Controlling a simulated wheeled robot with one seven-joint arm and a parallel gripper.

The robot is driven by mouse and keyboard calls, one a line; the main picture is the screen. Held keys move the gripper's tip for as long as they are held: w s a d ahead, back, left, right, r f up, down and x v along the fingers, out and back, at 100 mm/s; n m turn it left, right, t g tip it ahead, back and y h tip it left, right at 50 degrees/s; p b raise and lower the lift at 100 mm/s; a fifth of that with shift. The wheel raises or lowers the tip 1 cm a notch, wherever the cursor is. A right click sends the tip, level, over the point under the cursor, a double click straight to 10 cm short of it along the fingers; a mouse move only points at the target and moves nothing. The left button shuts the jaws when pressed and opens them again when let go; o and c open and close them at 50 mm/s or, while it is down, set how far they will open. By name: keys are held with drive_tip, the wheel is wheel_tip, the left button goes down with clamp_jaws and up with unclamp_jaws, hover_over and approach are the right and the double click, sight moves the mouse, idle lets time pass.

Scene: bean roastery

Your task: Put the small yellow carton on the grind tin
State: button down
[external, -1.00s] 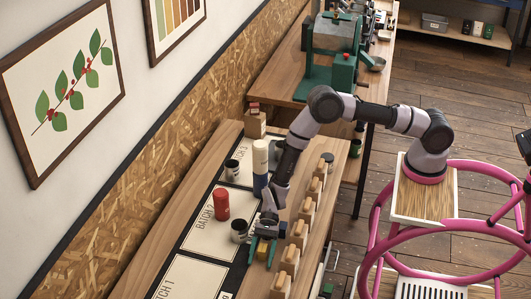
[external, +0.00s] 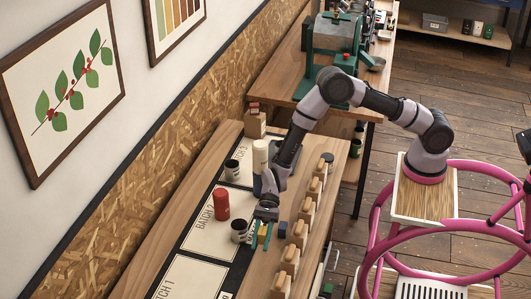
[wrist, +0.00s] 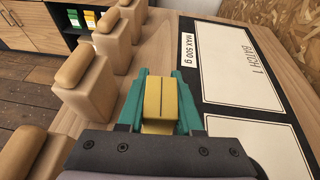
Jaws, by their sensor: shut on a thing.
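My gripper (wrist: 160,103) is shut on the small yellow carton (wrist: 160,98), with one teal finger on each side of it in the wrist view. A dark tin with a pale label (external: 239,231) stands upright just left of my gripper. A similar dark tin (external: 232,168) stands farther back by the Batch 3 panel. I cannot tell from the labels which is the grind tin. Neither tin shows in the wrist view.
A red cylinder (external: 221,204) stands on the mat behind the near tin. A tall cream-and-blue cylinder (external: 260,158) stands farther back. Several wooden blocks (external: 299,234) line the right edge. The Batch 1 panel (wrist: 235,65) is clear.

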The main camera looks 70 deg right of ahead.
wheel_tip(320, 180, up, 14)
drive_tip(key=w+d+m+t+h, duration=0.1)
drive_tip(key=d+m+t, duration=0.15)
drive_tip(key=d, duration=1.35)
drive_tip(key=w+d+m+t, duration=0.2)
drive_tip(key=d+t, duration=0.1)
drive_tip(key=d, duration=1.2)
drive_tip(key=s+d+m+t+h, duration=0.25)
drive_tip(key=s+d, duration=0.35)
drive_tip(key=d, duration=0.5)
drive_tip(key=s+d+m+t+h, duration=0.1)
drive_tip(key=s+d+m+t, duration=0.2)
drive_tip(key=s+d, duration=0.55)
drive_tip(key=shift+y, duration=0.25)
drive_tip(key=shift+w+d+f, duration=0.35)
drive_tip(key=shift+d+f, duration=0.05)
drive_tip(key=shift+f, duration=2.1)
drive_tip(key=shift+w+d+f, duration=0.3)
drive_tip(key=shift+d+f, duration=0.1)
drive_tip(key=shift+f, duration=2.15)
drive_tip(key=shift+w+d+f, duration=0.35)
drive_tip(key=shift+d+f, duration=0.05)
drive_tip(key=shift+f, duration=2.1)
drive_tip(key=shift+f, duration=0.1)
